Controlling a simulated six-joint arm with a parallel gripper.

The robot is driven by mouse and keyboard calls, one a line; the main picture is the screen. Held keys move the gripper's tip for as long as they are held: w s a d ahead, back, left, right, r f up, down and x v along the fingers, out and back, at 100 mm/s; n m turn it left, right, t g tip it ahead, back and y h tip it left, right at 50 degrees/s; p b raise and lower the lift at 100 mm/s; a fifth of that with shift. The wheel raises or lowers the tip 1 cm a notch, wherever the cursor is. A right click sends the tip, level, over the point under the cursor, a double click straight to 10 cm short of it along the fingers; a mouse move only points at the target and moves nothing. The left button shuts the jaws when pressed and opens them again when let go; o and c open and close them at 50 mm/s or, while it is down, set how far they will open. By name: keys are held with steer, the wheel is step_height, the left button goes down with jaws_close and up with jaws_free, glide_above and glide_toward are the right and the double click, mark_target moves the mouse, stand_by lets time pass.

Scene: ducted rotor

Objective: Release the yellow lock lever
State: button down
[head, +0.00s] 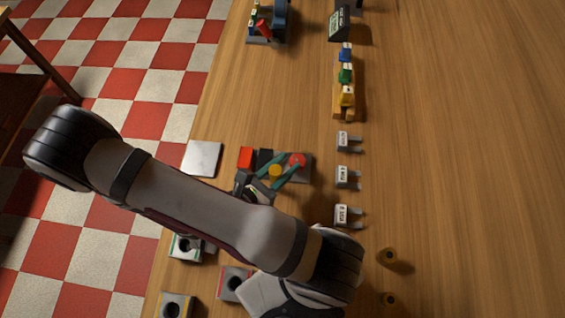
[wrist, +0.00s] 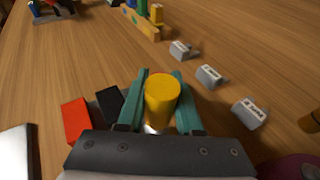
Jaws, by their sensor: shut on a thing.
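The yellow lock lever, seen as an upright yellow cylinder (wrist: 161,102), stands between the two teal fingers of my gripper (wrist: 160,76) in the wrist view. In the head view its round yellow top (head: 275,171) shows between the fingers of my gripper (head: 288,163). The gripper is shut on it. The lever's foot is mostly hidden by the fingers and palm. A red block (head: 245,158) and a black block (head: 265,158) sit just left of it, and they also show in the wrist view. A red round part (head: 297,160) lies by the fingertips in the head view.
A pale square plate (head: 202,159) lies to the left. Several grey labelled clips (head: 348,177) stand in a row to the right, below a yellow rack (head: 345,102) with coloured pieces. Grey socket blocks (head: 235,285) sit at the near edge.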

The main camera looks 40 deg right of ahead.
stand_by(0.3)
steer(key=c, duration=0.6)
jaws_free()
